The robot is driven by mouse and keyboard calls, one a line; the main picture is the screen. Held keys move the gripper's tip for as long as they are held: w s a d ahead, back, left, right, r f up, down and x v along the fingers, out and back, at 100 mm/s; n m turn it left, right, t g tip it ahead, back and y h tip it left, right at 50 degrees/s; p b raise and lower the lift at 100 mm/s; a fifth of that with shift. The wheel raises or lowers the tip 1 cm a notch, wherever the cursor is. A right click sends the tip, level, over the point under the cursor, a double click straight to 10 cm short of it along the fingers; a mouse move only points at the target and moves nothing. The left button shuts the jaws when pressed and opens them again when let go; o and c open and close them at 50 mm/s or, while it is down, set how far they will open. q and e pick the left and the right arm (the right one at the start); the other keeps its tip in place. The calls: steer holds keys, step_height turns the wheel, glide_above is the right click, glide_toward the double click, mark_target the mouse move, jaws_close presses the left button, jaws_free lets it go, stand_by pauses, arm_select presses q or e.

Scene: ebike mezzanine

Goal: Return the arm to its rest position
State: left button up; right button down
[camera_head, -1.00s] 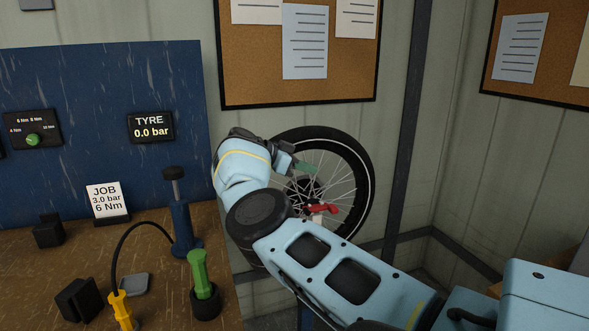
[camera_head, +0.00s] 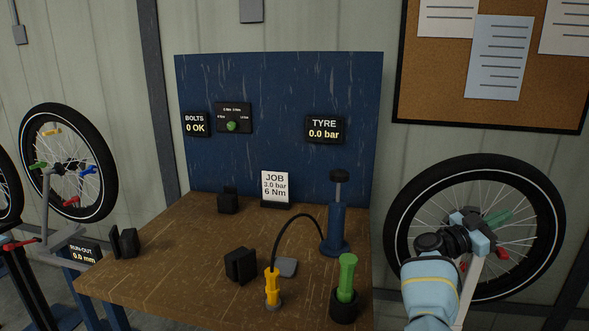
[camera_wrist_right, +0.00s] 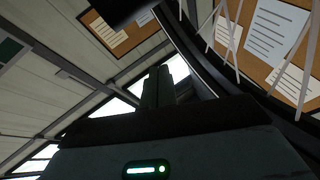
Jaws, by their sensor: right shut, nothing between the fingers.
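My right arm comes in at the lower right of the head view. Its blue forearm and dark wrist reach up to my right gripper (camera_head: 500,216), which has greenish fingers and is shut and empty. The gripper is in front of the spokes of the right-hand wheel (camera_head: 394,245) in the picture; I cannot tell how much gap there is. In the wrist view the shut fingers (camera_wrist_right: 157,88) stand together, with spokes and a dark rim close by. My left gripper is not in view.
The wooden bench (camera_head: 170,270) holds a blue pump (camera_head: 337,228), a yellow-handled tool (camera_head: 272,287), a green-handled tool (camera_head: 347,275) in a dark cup, black holders and a job card (camera_head: 277,187). A blue panel (camera_head: 280,90) stands behind. Another wheel (camera_head: 110,180) is at the left.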

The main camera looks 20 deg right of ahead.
steer(key=s+a+f+n+t+y, duration=0.2)
steer(key=a+f+n+t+y, duration=1.5)
steer(key=a+f+n+t, duration=0.7)
steer(key=s+a+f+g+y, duration=0.5)
steer(key=s+a+f+g, duration=0.1)
steer(key=s+a+f, duration=0.65)
steer(key=s+a+f+g+y, duration=0.1)
steer(key=s+a+f+g, duration=0.1)
steer(key=s+a, duration=0.3)
steer(key=s+a+f+g+y+p, duration=0.1)
steer(key=s+a+f+g, duration=0.1)
steer(key=s+a, duration=0.4)
steer(key=s, duration=0.5)
steer(key=shift+s+f+g, duration=0.3)
steer(key=shift+f, duration=0.1)
